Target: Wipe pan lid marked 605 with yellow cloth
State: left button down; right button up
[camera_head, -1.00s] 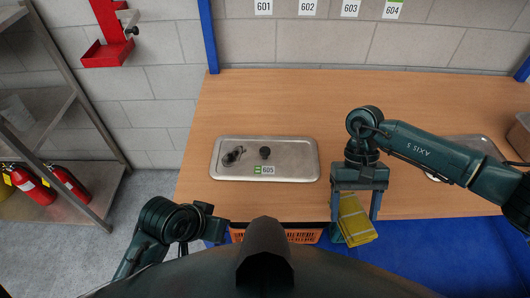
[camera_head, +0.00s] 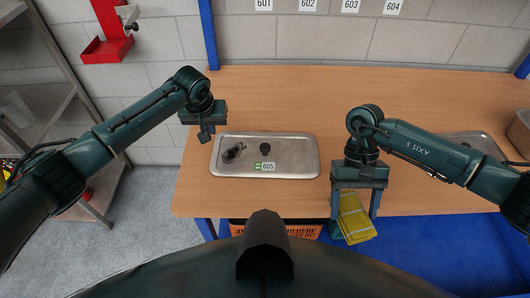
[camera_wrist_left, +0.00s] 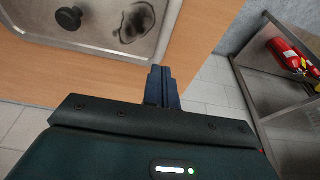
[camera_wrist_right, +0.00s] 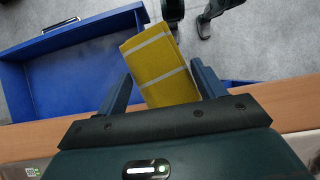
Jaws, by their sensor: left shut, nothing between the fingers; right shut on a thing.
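The metal pan lid (camera_head: 290,160) lies flat on the wooden table, with a 605 label (camera_head: 264,166) at its front edge, a dark knob (camera_head: 265,148) and a dark smudge (camera_head: 233,153) on its left part. The smudge (camera_wrist_left: 134,22) and knob (camera_wrist_left: 68,18) also show in the left wrist view. My left gripper (camera_head: 206,134) is shut and empty, just off the lid's upper left corner. My right gripper (camera_head: 354,212) is shut on the folded yellow cloth (camera_head: 355,220), right of the lid at the table's front edge. The cloth (camera_wrist_right: 160,66) shows between the fingers in the right wrist view.
An orange crate (camera_head: 275,229) is under the table's front edge, and an open blue drawer (camera_wrist_right: 75,65) shows below. Another metal lid (camera_head: 470,146) lies partly behind my right arm. The table (camera_head: 290,100) behind the 605 lid is clear.

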aim_at(216, 151)
pick_arm(q)
jog(key=x, duration=0.1)
jog(key=b+x, duration=0.1)
jog(key=x, duration=0.1)
jog(key=shift+s+a+f, duration=0.2)
jog(key=shift+s+f, duration=0.1)
jog(key=shift+f, duration=0.05)
pick_arm(e)
jog(key=shift+f, duration=0.45)
pick_arm(q)
jog(key=shift+f, duration=0.55)
pick_arm(e)
jog(key=shift+f, duration=0.3)
pick_arm(q)
jog(key=shift+f+b, duration=1.45)
jog(key=shift+f, duration=0.6)
pick_arm(e)
jog(key=shift+f, duration=1.15)
jog(key=shift+c, duration=0.2)
pick_arm(q)
jog(key=shift+r, duration=0.1)
